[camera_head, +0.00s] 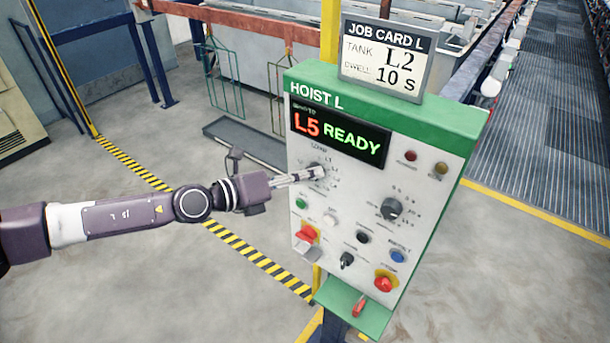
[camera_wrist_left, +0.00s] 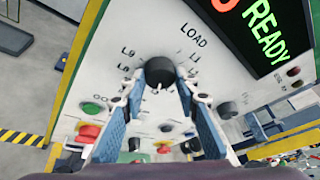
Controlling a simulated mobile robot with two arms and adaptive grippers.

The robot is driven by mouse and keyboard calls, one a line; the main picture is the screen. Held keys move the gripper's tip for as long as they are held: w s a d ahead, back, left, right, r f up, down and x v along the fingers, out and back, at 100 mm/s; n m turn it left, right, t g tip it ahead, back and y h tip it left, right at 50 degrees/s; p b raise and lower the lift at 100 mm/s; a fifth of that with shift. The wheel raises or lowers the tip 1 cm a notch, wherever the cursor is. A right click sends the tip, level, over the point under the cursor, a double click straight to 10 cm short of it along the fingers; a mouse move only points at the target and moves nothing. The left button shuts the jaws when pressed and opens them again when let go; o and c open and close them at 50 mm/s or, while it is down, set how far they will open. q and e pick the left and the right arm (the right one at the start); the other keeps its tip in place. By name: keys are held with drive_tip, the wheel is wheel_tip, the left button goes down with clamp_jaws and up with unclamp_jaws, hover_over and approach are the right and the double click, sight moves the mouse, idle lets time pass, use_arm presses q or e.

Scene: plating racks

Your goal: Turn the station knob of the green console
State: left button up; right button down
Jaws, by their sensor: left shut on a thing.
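The green console (camera_head: 470,118) has a light panel headed HOIST L, and its display (camera_head: 338,133) reads L5 READY. The station knob (camera_wrist_left: 160,72) is black and round, with labels LOAD, L1, L9 and L8 around it in the left wrist view. My left gripper (camera_head: 318,173) reaches in from the left to the panel below the display. In the left wrist view its two fingers (camera_wrist_left: 160,92) stand on either side of the station knob and are shut on it. In the head view the fingertips partly cover the knob. My right gripper is out of view.
A job card (camera_head: 386,64) above the console reads TANK L2, DWELL 10 S. A second black knob (camera_head: 391,208) is right of the gripper. Below are several buttons, a black switch (camera_head: 346,260) and a red button (camera_head: 384,283). Open floor lies left of the console.

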use_arm(q)
drive_tip(key=shift+f, duration=0.1)
idle(0.5)
drive_tip(key=o, duration=1.1)
drive_tip(key=v, duration=1.2)
